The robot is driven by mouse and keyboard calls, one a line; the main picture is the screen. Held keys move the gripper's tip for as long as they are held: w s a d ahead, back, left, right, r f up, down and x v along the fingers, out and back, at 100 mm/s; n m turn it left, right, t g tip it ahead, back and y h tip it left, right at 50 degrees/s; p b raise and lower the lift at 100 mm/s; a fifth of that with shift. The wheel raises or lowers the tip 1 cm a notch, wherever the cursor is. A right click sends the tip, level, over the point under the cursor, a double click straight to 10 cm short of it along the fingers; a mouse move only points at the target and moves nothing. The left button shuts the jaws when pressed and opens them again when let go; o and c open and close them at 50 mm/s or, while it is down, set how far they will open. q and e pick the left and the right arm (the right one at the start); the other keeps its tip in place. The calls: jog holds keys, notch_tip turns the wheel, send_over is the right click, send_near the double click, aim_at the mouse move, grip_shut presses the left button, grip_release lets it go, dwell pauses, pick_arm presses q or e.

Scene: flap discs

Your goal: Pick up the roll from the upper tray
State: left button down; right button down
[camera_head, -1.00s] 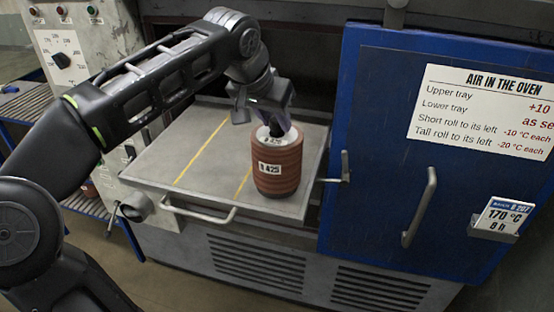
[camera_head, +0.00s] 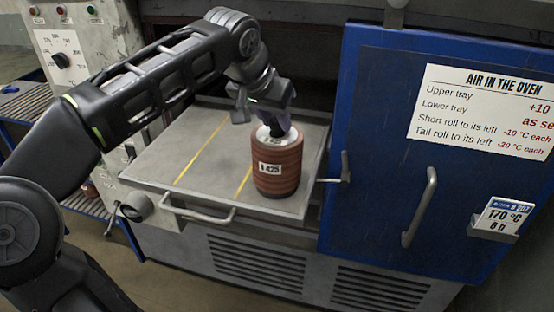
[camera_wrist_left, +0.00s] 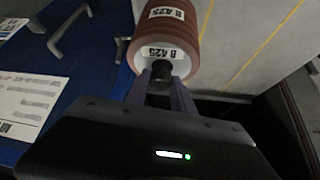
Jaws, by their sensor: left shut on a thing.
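A reddish-brown ribbed roll (camera_head: 277,168) with a white label stands upright on the right part of the pulled-out grey tray (camera_head: 170,165). In the left wrist view the roll (camera_wrist_left: 165,20) shows its pale top and labels reading B 425. My left gripper (camera_head: 275,130) reaches down from above onto the roll's top and is shut on it. In the wrist view its fingers (camera_wrist_left: 160,78) meet at the dark knob at the centre of the top. The roll's base appears to rest on the tray. My right gripper is in neither view.
Yellow lines divide the tray, and its left part is bare. A blue oven door (camera_head: 385,130) with a handle stands open at right, bearing a temperature sign (camera_head: 485,110) and a 170 °C card (camera_head: 502,216). A control panel (camera_head: 75,45) stands at left.

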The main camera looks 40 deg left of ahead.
pick_arm(q)
jog(key=shift+w+r, duration=0.1)
dwell(0.4)
jog(key=shift+r, duration=0.15)
